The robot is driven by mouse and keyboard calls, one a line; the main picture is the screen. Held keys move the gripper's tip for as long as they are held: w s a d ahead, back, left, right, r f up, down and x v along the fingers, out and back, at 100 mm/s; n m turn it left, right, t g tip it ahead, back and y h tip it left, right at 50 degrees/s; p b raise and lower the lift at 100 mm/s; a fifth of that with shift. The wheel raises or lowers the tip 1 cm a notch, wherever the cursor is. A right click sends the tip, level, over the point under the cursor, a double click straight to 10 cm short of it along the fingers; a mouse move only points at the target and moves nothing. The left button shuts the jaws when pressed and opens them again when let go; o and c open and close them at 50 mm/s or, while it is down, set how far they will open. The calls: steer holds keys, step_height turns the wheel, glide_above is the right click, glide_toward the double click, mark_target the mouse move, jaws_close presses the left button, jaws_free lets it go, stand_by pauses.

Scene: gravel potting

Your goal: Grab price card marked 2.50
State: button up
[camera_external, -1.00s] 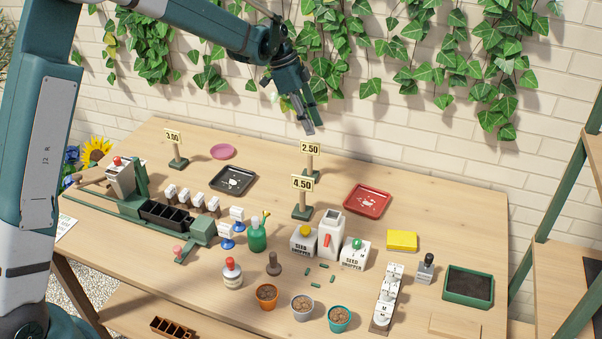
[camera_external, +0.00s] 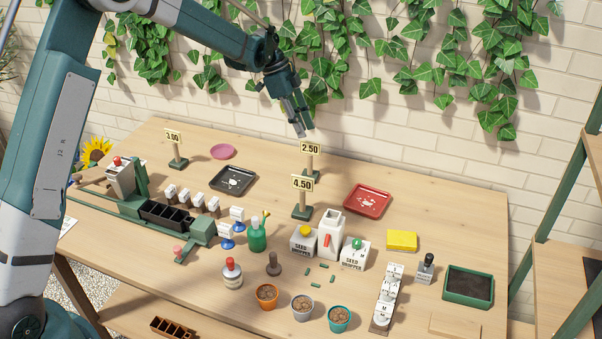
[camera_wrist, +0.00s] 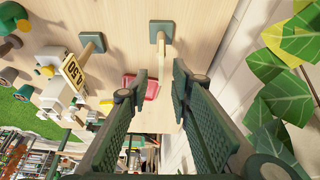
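The price card marked 2.50 (camera_external: 310,148) is a pale yellow card on a wooden post with a green base. It stands upright near the back of the table, behind the card marked 4.50 (camera_external: 302,184). My gripper (camera_external: 301,132) is just above the 2.50 card, pointing down, and looks empty. In the wrist view my gripper (camera_wrist: 160,72) has its two fingers apart. A wooden post on a green base (camera_wrist: 162,30), which appears to be the 2.50 stand, shows beyond the gap; its card face cannot be made out there. The 4.50 card (camera_wrist: 73,73) shows to the left.
A card marked 3.00 (camera_external: 173,137) stands at the back left. A red tray (camera_external: 348,199) lies right of the stands and a black tray (camera_external: 218,188) left. Seed shaker boxes (camera_external: 303,244) stand in front. The ivy-covered brick wall (camera_external: 420,125) is close behind.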

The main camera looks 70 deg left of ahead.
mark_target(310, 142)
steer(key=shift+x, duration=1.05)
steer(key=shift+f, duration=0.1)
steer(key=shift+x, duration=2.45)
steer(key=shift+w, duration=0.15)
steer(key=shift+c, duration=0.5)
jaws_close()
